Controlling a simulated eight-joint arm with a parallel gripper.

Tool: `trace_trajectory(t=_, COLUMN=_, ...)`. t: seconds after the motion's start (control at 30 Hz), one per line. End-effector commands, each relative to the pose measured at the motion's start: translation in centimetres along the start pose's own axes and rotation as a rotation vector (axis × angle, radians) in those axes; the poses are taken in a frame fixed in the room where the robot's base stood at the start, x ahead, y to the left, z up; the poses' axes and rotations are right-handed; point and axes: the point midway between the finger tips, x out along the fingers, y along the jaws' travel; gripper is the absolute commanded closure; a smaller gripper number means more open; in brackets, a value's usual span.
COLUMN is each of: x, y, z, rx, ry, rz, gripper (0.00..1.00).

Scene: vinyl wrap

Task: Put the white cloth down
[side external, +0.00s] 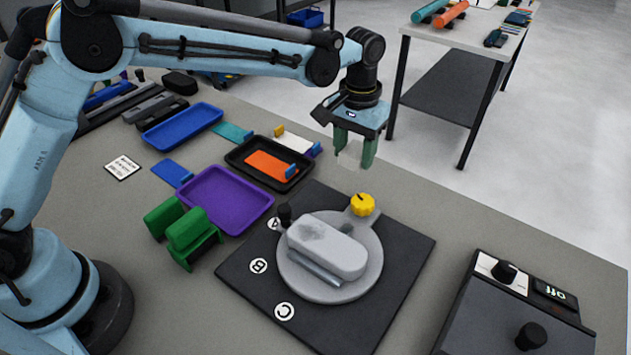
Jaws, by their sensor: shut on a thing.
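My gripper (354,162) hangs above the table near its far edge, behind the round grey plate. Its two green fingers are shut on a small pale piece, which looks like the white cloth (349,155). The cloth shows only faintly between the fingertips and blends with the floor behind it. It is held in the air, apart from the things below.
A grey block (327,248) sits on the round plate (355,291) on a black mat (400,262). A yellow knob (362,204) stands at the plate's back. A black tray (237,163) holds an orange piece (268,165). Purple (236,225) and blue (183,137) trays lie left.

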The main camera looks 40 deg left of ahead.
Motion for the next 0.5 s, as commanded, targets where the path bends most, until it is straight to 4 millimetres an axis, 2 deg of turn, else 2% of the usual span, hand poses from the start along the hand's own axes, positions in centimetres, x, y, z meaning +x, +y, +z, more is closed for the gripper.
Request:
trace_trajectory(t=0.1, x=1.0, y=-1.1, z=-1.3, rx=-0.002, ry=0.0, rz=0.0, gripper=0.81)
trace_trajectory(t=0.2, x=1.4, y=-1.6, z=-1.7, rx=0.0, ry=0.0, rz=0.0, gripper=0.81)
trace_trajectory(t=0.3, x=2.0, y=-1.6, z=-1.9, rx=0.0, ry=0.0, rz=0.0, gripper=0.81)
trace_trajectory(t=0.5, x=4.8, y=-1.6, z=-1.8, rx=0.001, ry=0.0, rz=0.0, gripper=0.81)
